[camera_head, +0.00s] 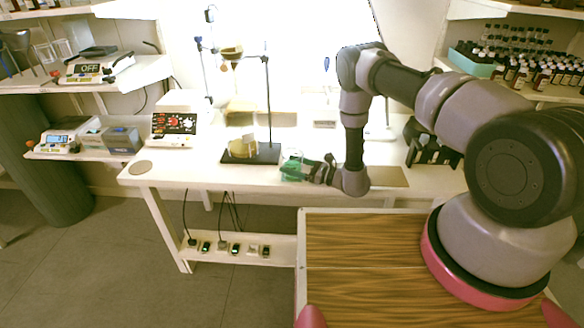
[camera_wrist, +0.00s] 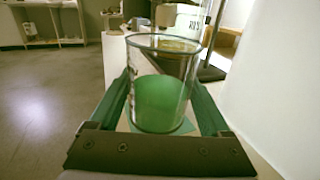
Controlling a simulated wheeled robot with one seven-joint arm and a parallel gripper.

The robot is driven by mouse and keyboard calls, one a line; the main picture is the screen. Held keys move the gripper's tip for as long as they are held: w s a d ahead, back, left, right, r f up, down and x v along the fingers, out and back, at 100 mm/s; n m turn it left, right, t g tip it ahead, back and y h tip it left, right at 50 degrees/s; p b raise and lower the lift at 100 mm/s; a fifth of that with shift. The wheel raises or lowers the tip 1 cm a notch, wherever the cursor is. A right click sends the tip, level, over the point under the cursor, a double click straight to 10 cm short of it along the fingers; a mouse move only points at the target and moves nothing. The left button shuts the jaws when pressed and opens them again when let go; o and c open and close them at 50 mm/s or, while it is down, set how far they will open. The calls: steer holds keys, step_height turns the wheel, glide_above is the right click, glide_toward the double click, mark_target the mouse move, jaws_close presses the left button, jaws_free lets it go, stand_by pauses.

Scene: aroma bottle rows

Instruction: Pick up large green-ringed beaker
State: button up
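The large beaker (camera_wrist: 160,85) is clear glass with green in its lower part and dark markings on its side. In the wrist view it stands between the two fingers of my gripper (camera_wrist: 162,95), one finger close along each side. I cannot tell whether both fingers press on the glass. In the head view the green beaker (camera_head: 291,168) is small and partly hidden by my gripper (camera_head: 310,171), at the front part of the white table (camera_head: 220,174). Whether its base touches the table is not clear.
Left of the beaker a stand with a dark base (camera_head: 262,154) holds a funnel over a yellowish vessel (camera_head: 243,147). A dark rack (camera_head: 430,146) stands to the right. Bottles fill the right shelf (camera_head: 550,93).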

steer(key=c, duration=0.8)
steer(key=shift+r, duration=0.1)
